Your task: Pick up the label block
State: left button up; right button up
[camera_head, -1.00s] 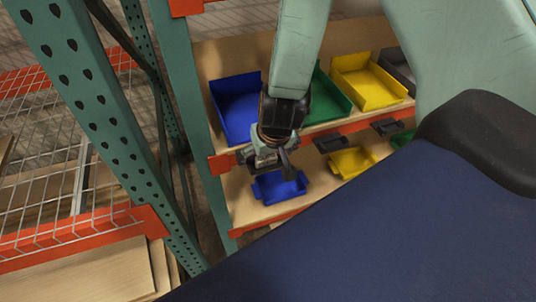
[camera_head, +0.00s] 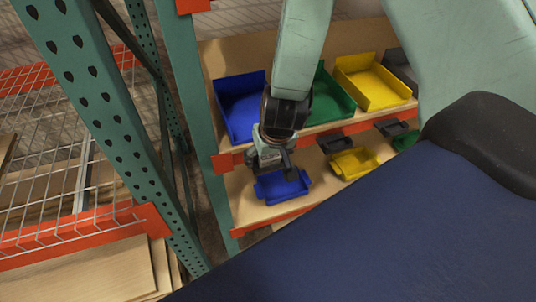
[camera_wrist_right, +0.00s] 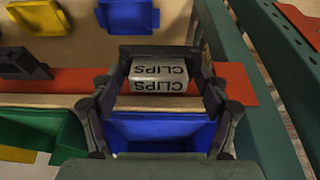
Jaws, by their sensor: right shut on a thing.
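The label block is a small silver-grey block with "CLIPS" printed in black, and it shows in the right wrist view (camera_wrist_right: 158,77). My right gripper (camera_wrist_right: 160,62) is shut on it, with the block between its fingers. In the head view my right gripper (camera_head: 272,165) hangs in front of the shelf, above the small blue tray (camera_head: 285,187). The block is too small and covered to make out clearly there. My left gripper is not in view.
A large blue bin (camera_head: 238,100), a green bin (camera_head: 330,98) and a yellow bin (camera_head: 370,82) stand on the upper shelf. A small yellow tray (camera_head: 354,162) sits on the lower shelf. A green rack post (camera_head: 185,110) stands close left of my gripper.

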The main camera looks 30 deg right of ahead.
jog(key=shift+s, duration=0.1)
jog(key=o, duration=0.5)
jog(key=shift+r+p, duration=0.7)
jog(key=shift+s+d+r+p, duration=0.1)
jog(key=shift+s+r+p, duration=0.05)
jog(key=shift+r+p, duration=0.35)
jog(key=shift+s+f, duration=0.1)
jog(key=shift+f, duration=0.05)
jog(key=shift+s, duration=0.15)
